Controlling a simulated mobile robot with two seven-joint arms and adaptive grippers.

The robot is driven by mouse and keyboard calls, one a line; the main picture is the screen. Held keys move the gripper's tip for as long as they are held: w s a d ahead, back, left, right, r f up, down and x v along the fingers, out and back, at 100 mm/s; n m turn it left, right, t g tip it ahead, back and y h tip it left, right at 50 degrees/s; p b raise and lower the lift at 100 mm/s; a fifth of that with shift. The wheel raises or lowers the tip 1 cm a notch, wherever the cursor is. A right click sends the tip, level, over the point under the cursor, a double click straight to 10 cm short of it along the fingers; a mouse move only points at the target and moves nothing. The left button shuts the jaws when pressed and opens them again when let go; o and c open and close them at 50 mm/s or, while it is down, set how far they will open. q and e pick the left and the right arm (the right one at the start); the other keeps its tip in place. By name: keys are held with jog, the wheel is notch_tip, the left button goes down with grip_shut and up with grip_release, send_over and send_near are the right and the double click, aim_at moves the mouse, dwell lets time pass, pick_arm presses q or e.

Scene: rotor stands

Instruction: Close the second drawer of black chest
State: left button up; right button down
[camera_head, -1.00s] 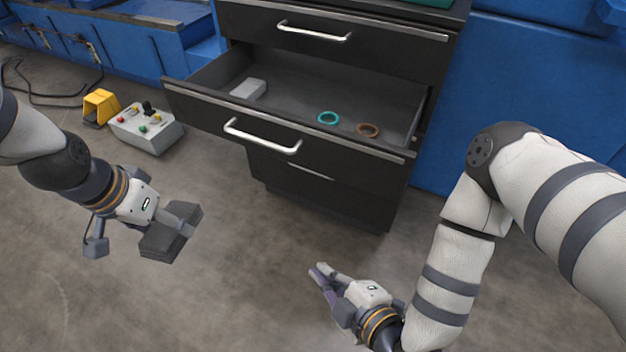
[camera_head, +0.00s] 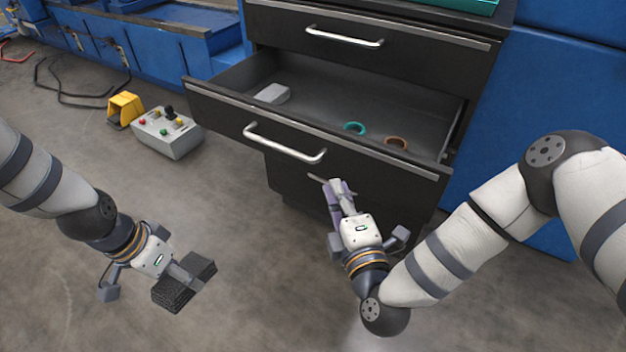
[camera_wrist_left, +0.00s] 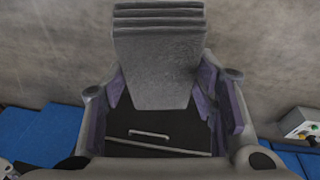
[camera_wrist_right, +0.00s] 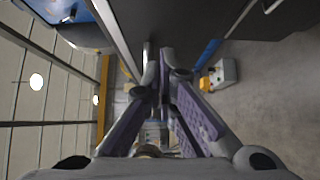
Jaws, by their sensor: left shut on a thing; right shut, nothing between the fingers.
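The black chest (camera_head: 365,190) stands ahead with its second drawer (camera_head: 225,108) pulled out. The drawer's silver handle (camera_head: 285,146) is on its front. A grey block (camera_head: 272,93), a teal ring (camera_head: 354,128) and an orange-brown ring (camera_head: 397,143) lie inside. My right gripper (camera_head: 337,188) is shut and empty, its fingertips just right of and below the handle in the picture; I cannot tell whether they touch the drawer. My left gripper (camera_head: 178,272) is shut on a dark grey ridged block (camera_wrist_left: 158,60), away from the chest at lower left.
The top drawer (camera_head: 375,30) is shut. A control box with buttons (camera_head: 168,134) and a yellow pedal guard (camera_head: 125,108) sit on the floor left of the chest. Blue cabinets (camera_head: 540,100) flank the chest. The floor in front is clear.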

pick_arm(q)
jog(key=shift+s+f, duration=0.1)
jog(key=shift+f, duration=0.1)
pick_arm(e)
jog(key=w+d, duration=0.2)
jog(key=shift+w+d, duration=0.15)
jog(key=shift+w, duration=0.2)
